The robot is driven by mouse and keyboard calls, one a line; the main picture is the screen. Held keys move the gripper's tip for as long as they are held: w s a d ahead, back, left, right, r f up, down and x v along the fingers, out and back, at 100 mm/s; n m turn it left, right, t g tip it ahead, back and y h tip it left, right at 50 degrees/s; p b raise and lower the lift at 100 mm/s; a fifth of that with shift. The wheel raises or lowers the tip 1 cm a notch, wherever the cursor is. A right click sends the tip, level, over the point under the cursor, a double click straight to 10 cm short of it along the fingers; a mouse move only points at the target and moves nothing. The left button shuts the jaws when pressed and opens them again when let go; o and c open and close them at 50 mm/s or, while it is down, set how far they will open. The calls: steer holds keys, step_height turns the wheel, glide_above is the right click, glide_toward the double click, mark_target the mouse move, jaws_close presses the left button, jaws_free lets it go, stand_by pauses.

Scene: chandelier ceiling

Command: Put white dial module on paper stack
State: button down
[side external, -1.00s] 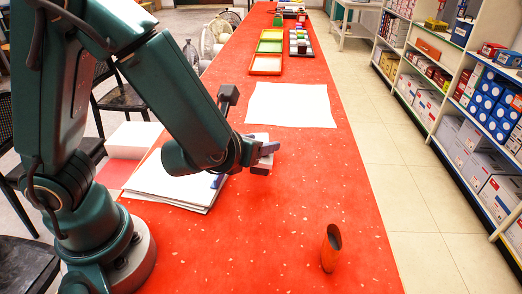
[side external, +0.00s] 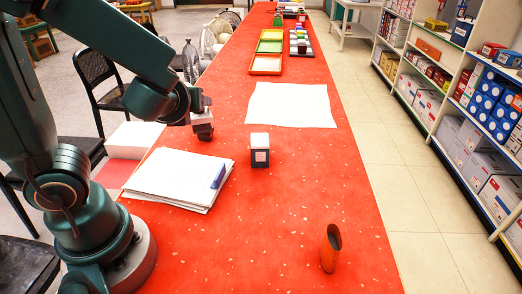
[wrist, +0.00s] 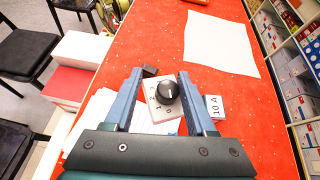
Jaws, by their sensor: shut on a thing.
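The white dial module (wrist: 166,91), a pale plate with a black knob and printed numbers, is between the two blue-grey fingers of my gripper (wrist: 163,88) in the wrist view. My gripper is shut on it. In the side view my gripper (side external: 203,118) is raised above the table, just beyond the far edge of the paper stack; the module is hard to make out there. The paper stack (side external: 172,179) lies flat at the table's left side, with a small blue item (side external: 218,175) on its right part. In the wrist view the stack (wrist: 98,110) is partly hidden by my gripper.
A dark box with a white top (side external: 260,150) stands right of the stack. An orange-brown tube (side external: 331,248) stands near the front. A white sheet (side external: 291,104) lies farther back, with coloured trays (side external: 266,64) behind. A small dark object (wrist: 150,71) shows beyond the module.

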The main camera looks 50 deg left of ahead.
steer(key=s+a+n+g+y, duration=0.1)
steer(key=s+a+n+g, duration=0.2)
steer(key=s+n+g, duration=0.5)
steer(key=s+a+n+g+y, duration=0.1)
steer(key=s+a+n+g, duration=0.3)
steer(key=s, duration=0.5)
steer(key=n, duration=0.1)
glide_above(176, 176)
step_height(176, 176, down, 7)
steer(key=shift+r, duration=0.1)
steer(key=shift+f, duration=2)
steer(key=shift+c, duration=1.1)
jaws_free()
steer(key=shift+f, duration=0.1)
